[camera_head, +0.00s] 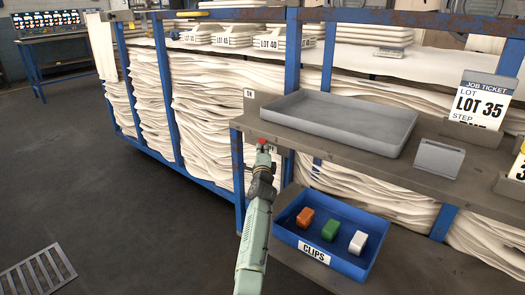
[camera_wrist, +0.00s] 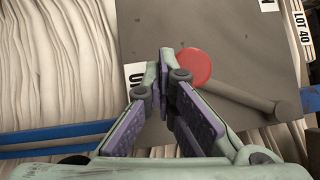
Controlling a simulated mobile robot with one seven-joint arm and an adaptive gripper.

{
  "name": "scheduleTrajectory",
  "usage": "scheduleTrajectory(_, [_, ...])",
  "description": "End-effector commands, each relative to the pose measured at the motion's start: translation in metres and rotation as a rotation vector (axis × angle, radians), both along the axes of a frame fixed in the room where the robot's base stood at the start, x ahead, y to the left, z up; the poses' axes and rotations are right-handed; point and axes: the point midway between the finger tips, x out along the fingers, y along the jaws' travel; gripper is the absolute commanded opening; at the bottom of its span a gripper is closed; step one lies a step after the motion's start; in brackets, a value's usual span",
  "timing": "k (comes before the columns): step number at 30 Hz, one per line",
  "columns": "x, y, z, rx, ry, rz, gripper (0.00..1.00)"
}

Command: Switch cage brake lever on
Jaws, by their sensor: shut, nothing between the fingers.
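The brake lever is a grey bar (camera_wrist: 240,95) with a round red knob (camera_wrist: 196,66) in the wrist view. It slants from a pivot at the lower right up to the knob, over a grey plate. A white label (camera_wrist: 135,78) beside my fingertips is partly hidden; another label (camera_wrist: 268,5) is cut off at the top edge. In the head view the red knob (camera_head: 262,141) shows just beyond my gripper (camera_head: 263,152), and an "ON" label (camera_head: 249,93) sits above it. My gripper (camera_wrist: 164,72) is shut and empty, its tips just left of the knob; contact is unclear.
A grey tray (camera_head: 340,115) rests on the shelf to the right. Below it is a blue clips bin (camera_head: 318,248) with orange, green and white clips. The blue cage frame (camera_head: 291,70) holds folded white fabric (camera_head: 205,120). Open floor lies to the left.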

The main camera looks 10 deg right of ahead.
Motion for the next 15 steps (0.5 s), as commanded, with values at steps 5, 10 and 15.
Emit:
scheduleTrajectory(5, [0.0,0.0,0.003,-0.001,-0.005,0.0,0.0])
scheduleTrajectory(10, [-0.003,0.002,0.003,-0.001,-0.006,0.0,0.0])
scheduleTrajectory(15, [-0.02,0.007,0.0,0.0,-0.005,0.0,0.0])
